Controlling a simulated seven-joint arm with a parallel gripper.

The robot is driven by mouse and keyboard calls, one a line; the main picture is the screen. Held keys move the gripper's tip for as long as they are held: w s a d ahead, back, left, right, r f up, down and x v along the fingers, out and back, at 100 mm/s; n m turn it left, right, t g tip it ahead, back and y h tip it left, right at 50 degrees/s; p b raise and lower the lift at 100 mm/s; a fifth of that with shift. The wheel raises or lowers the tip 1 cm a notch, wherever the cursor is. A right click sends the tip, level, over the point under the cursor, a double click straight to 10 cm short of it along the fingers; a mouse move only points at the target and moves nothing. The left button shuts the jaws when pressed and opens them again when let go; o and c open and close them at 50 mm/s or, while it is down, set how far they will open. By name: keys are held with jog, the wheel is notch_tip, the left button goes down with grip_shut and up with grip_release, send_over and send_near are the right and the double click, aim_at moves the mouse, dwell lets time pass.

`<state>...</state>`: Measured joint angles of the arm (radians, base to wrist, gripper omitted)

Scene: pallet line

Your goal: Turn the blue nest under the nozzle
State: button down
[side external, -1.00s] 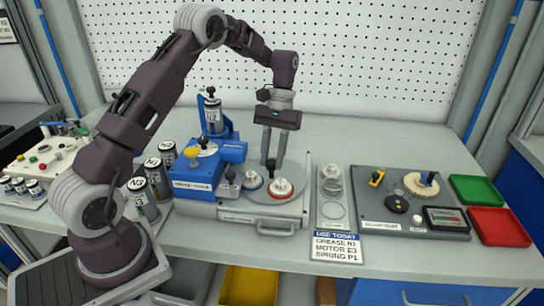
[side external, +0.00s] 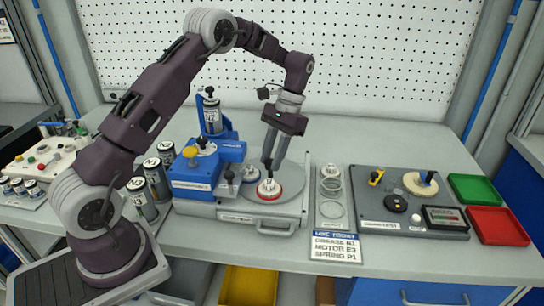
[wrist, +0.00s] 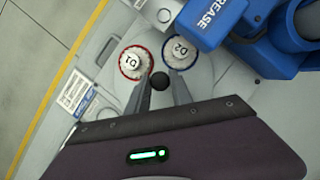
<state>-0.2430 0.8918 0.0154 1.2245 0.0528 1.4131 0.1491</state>
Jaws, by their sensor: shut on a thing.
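My gripper (side external: 268,167) points down at the round grey turntable (side external: 292,178). In the wrist view its fingertips (wrist: 160,88) are closed on a black ball knob (wrist: 159,81) on the turntable. The blue nest, a blue ring (wrist: 179,53) holding a white-and-metal part marked D2, lies beside the blue grease head (wrist: 205,22). In the side view the blue nest (side external: 250,175) is at the turntable's left, near the blue dispenser head (side external: 232,151). The red nest (side external: 268,190) is at the front with a part marked D1 (wrist: 134,62). The nozzle tip is hidden.
A canister (side external: 212,119) stands on the blue dispenser, with several N canisters (side external: 152,178) to its left. A rack with clear rings (side external: 333,190) and a grey tool plate (side external: 400,225) lie right. Green (side external: 477,190) and red (side external: 500,225) trays are beyond.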

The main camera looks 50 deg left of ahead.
jog(key=shift+m, duration=0.5)
dwell(0.4)
jog(key=c, duration=1.1)
grip_release()
jog(key=shift+c, duration=0.2)
jog(key=shift+r, duration=0.1)
